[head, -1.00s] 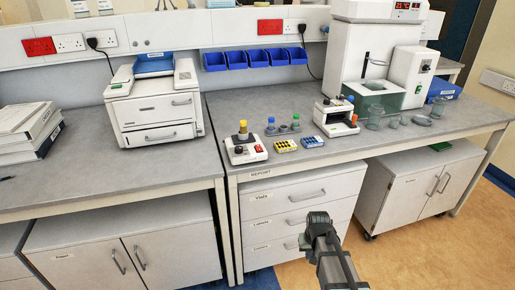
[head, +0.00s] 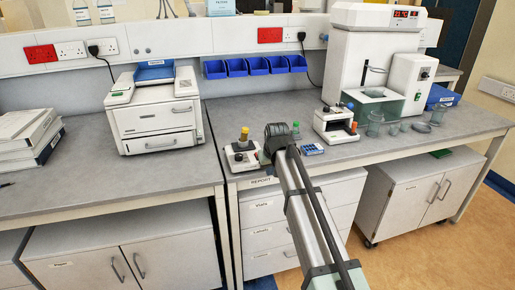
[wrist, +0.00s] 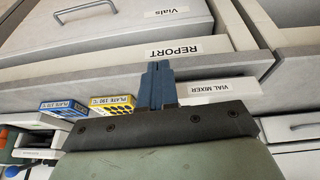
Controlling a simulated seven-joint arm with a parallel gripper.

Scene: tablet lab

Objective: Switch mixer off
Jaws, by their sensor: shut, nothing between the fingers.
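The vial mixer (head: 242,156) stands at the front edge of the right bench, a small white unit with a yellow and black vial on top. Its right side, where the red switch sits, is largely hidden behind my gripper (head: 277,138). In the wrist view, my blue fingers (wrist: 159,78) are shut and empty. They lie across the white surface carrying the VIAL MIXER label (wrist: 222,86), beside the REPORT label (wrist: 174,51). I cannot tell whether they touch the mixer, nor the switch's position.
A blue plate block (head: 312,149) and a white device (head: 336,124) stand right of my gripper. Yellow (wrist: 102,103) and blue (wrist: 64,107) plate blocks show in the wrist view. Glassware (head: 375,123) stands farther right. A white printer (head: 155,110) is on the left bench.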

